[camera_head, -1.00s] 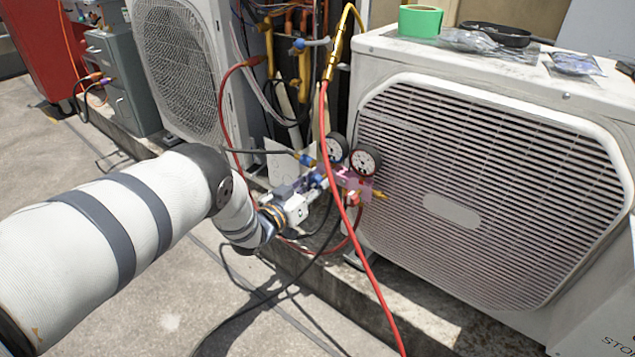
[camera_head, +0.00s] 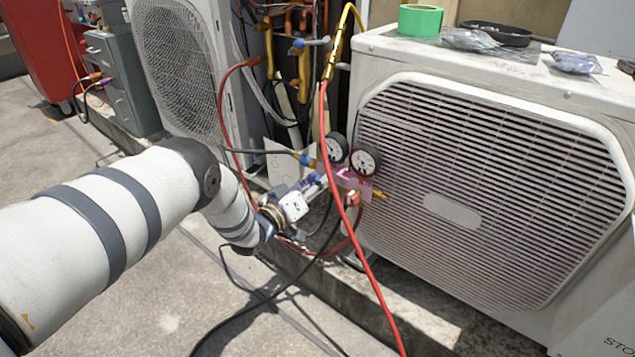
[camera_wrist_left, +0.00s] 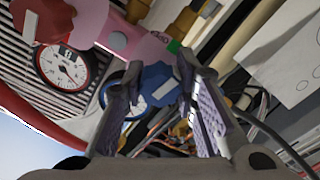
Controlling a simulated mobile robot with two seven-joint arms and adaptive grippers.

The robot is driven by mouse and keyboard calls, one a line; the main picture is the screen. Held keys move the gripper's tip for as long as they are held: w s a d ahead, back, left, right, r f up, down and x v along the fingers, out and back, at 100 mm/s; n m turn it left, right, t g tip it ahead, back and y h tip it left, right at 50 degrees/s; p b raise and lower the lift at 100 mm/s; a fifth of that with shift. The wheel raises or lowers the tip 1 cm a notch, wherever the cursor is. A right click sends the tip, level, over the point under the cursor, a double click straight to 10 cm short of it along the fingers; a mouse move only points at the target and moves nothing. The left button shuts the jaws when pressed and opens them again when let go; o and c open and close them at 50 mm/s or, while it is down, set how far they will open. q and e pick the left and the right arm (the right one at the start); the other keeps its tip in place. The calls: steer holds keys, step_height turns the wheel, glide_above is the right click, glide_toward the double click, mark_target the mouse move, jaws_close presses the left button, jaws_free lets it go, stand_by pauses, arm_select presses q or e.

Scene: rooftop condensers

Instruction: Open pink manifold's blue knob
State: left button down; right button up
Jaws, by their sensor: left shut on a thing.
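The pink manifold (camera_head: 352,181) hangs in front of the right condenser, with two round gauges above it. It also fills the upper left of the left wrist view (camera_wrist_left: 88,22). Its blue knob (camera_wrist_left: 158,84) shows in the left wrist view between the fingers of my left gripper (camera_wrist_left: 157,72). These fingers are shut on the knob, one on each side. In the head view my left gripper (camera_head: 312,183) meets the manifold's left end, and the knob is hard to tell apart there. My right gripper is not in view.
A red hose (camera_head: 348,215) crosses in front of the manifold, and dark hoses run near my wrist. The right condenser (camera_head: 480,190) stands close behind. Green tape (camera_head: 420,20) and plastic bags lie on its top. Open concrete floor (camera_head: 170,300) is at the lower left.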

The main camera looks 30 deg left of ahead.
arm_select(q)
steer(key=c, duration=1.3)
jaws_free()
steer(key=s, duration=0.4)
steer(key=s+a, duration=0.1)
steer(key=s, duration=0.7)
steer(key=shift+a, duration=0.35)
